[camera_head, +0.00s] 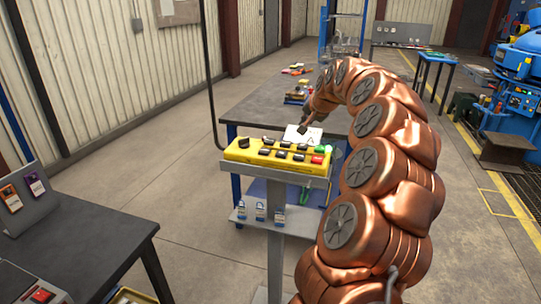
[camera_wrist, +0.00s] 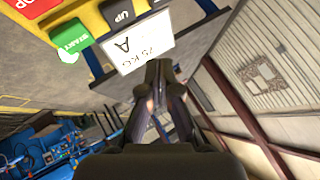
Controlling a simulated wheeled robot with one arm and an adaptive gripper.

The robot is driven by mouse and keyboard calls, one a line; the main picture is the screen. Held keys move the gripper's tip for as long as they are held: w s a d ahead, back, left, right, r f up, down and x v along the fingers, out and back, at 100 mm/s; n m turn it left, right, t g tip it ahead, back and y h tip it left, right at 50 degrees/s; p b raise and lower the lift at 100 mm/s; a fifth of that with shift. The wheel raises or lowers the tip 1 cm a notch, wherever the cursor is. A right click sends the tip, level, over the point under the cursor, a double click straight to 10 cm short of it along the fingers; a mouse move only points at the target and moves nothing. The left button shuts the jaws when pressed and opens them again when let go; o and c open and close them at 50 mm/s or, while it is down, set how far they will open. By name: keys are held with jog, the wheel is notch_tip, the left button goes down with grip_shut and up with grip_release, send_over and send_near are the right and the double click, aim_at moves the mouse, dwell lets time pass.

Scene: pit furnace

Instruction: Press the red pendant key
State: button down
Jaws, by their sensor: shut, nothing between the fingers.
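The yellow pendant box (camera_head: 240,154) lies on a grey stand, with rows of black keys on top. The red key (camera_head: 317,159) is at its right front corner, beside the green key (camera_head: 320,149). In the wrist view the red key (camera_wrist: 32,6) is cut off at the top left, with part of a white "STOP" label. The green START key (camera_wrist: 70,38) is between it and the black UP key (camera_wrist: 120,14). My gripper (camera_head: 303,129) is shut and empty by the white card at the pendant's far side. Its fingertips (camera_wrist: 158,70) are apart from the red key.
The white card (camera_wrist: 138,44) reads "75 KG" and "A". A dark workbench (camera_head: 262,103) stands behind the pendant. A dark table (camera_head: 85,245) is at the left front. Floor is open between them.

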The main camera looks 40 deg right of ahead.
jog(key=s+a+f+n+g+y, duration=0.1)
jog(key=s+a+n, duration=0.15)
jog(key=a, duration=0.75)
jog(key=s+a+f+n+g+y, duration=0.1)
jog(key=a+n+y, duration=0.15)
jog(key=a, duration=0.75)
jog(key=s+a+f+n+g+y, duration=0.1)
jog(key=s+a+n, duration=0.15)
jog(key=a, duration=0.85)
jog(key=s+a+f+n+g, duration=0.1)
jog(key=s+a+f, duration=0.3)
jog(key=s, duration=0.6)
jog(key=s+a+f+n+g+h, duration=0.1)
jog(key=s+a+f+g, duration=0.3)
jog(key=s, duration=0.7)
jog(key=s+a+f+n+g, duration=0.2)
jog(key=s+a+f+n, duration=0.1)
jog(key=s, duration=0.8)
jog(key=shift+a+f, duration=0.75)
jog(key=shift+a, duration=0.1)
jog(key=shift+n, duration=0.25)
